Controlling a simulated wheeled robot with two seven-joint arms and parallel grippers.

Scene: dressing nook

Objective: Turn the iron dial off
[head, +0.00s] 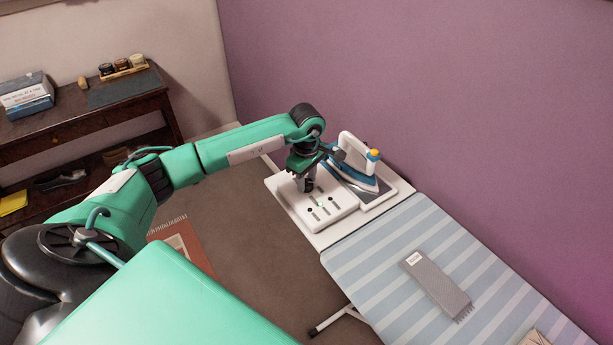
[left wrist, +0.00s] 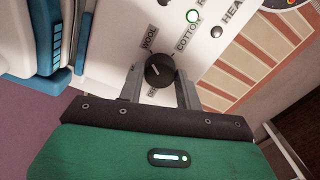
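My left gripper (head: 308,187) points down over the white control panel (head: 339,207) beside the iron, and its fingertips are hard to make out in the head view. In the left wrist view the round black dial (left wrist: 159,71) sits between the two fingers of my left gripper (left wrist: 160,88). The fingers stand apart on either side of it with narrow gaps. Lettering nearest the gripper is partly hidden. The white and blue iron (head: 356,165) rests on its stand. My right gripper is not in view.
The striped ironing board (head: 400,255) extends to the right, with a grey scarf (head: 437,285) on it. A purple wall (head: 480,100) stands close behind the iron. A dark wooden table (head: 85,120) with boxes and jars is at the left.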

